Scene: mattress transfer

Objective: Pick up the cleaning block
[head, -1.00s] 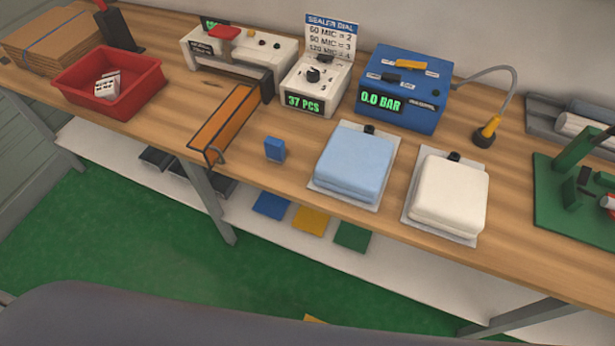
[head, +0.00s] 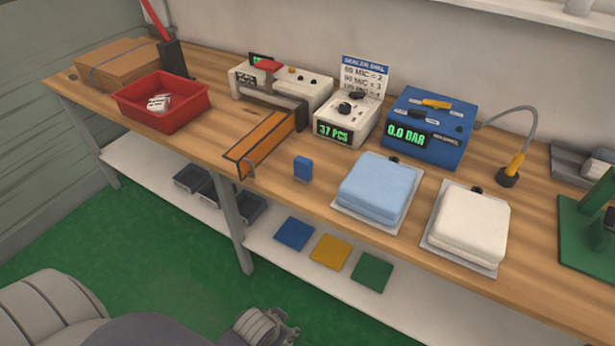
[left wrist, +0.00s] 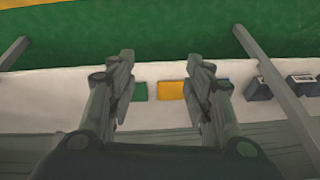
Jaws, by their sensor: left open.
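My left gripper (head: 270,327) shows at the bottom of the head view, low over the green floor and well apart from the block. In the left wrist view my left gripper (left wrist: 160,75) is open, with nothing between its fingers. Beyond them lie a green pad (left wrist: 139,91) and a yellow pad (left wrist: 171,89) on the lower shelf. My right gripper is not in view.
On the bench (head: 540,275) are a red bin (head: 185,122), a sealer (head: 310,90), a dial box (head: 345,112), a blue pressure box (head: 455,145), a light blue mattress (head: 378,186) and a white mattress (head: 468,222). The lower shelf (head: 335,290) holds pads and dark trays.

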